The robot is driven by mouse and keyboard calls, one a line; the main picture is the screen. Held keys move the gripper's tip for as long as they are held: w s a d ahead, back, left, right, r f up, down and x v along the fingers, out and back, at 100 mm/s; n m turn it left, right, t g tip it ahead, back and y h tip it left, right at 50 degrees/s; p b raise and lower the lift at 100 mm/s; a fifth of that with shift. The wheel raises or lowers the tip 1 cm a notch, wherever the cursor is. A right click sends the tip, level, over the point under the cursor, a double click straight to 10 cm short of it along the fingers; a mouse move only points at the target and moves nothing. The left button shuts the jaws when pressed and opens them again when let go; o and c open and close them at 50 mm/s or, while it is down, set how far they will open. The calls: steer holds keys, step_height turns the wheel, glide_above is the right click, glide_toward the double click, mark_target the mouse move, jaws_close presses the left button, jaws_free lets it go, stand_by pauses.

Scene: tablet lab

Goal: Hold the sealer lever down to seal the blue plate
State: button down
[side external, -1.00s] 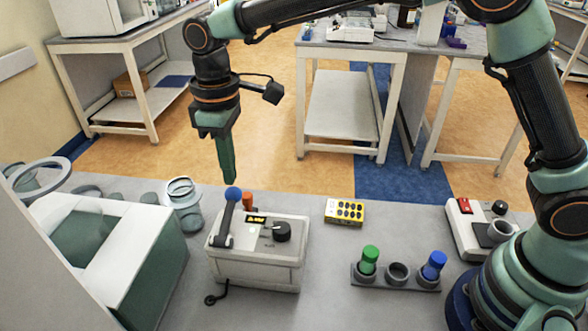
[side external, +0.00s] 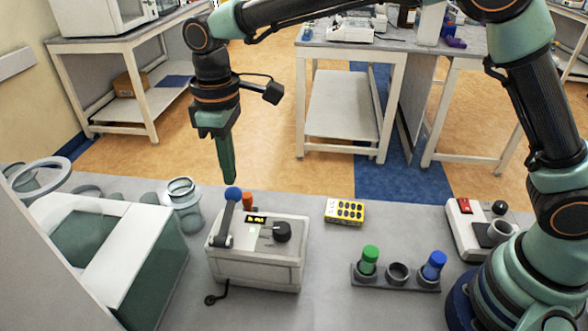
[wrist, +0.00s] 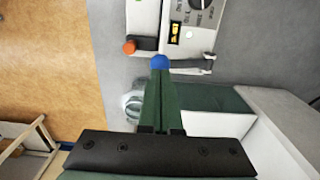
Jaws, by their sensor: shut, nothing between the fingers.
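The sealer (side external: 256,262) is a white box with a black dial, a small lit display and a lever (side external: 227,220) tipped with a blue knob (side external: 233,193). The lever stands raised, nearly upright. My gripper (side external: 231,181) is shut and empty, pointing down with its tips just above the blue knob. In the wrist view the tips of my gripper (wrist: 160,76) lie right beside the blue knob (wrist: 160,62); I cannot tell whether they touch. An orange knob (side external: 248,199) stands behind the lever. I cannot make out a blue plate.
A yellow block with black wells (side external: 344,211) lies right of the sealer. A rack (side external: 396,283) holds a green-capped and a blue-capped tube. A white device with a red switch (side external: 464,206) stands further right. A white open box (side external: 136,250) and glassware (side external: 185,205) stand left.

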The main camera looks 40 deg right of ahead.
mark_target(233, 187)
steer(key=shift+f, duration=1.25)
steer(key=shift+d+f, duration=0.15)
steer(key=shift+f, duration=0.75)
stand_by(3.9)
steer(key=shift+r, duration=0.85)
steer(key=shift+w+r, duration=0.1)
steer(key=shift+r, duration=0.7)
steer(key=shift+r, duration=0.3)
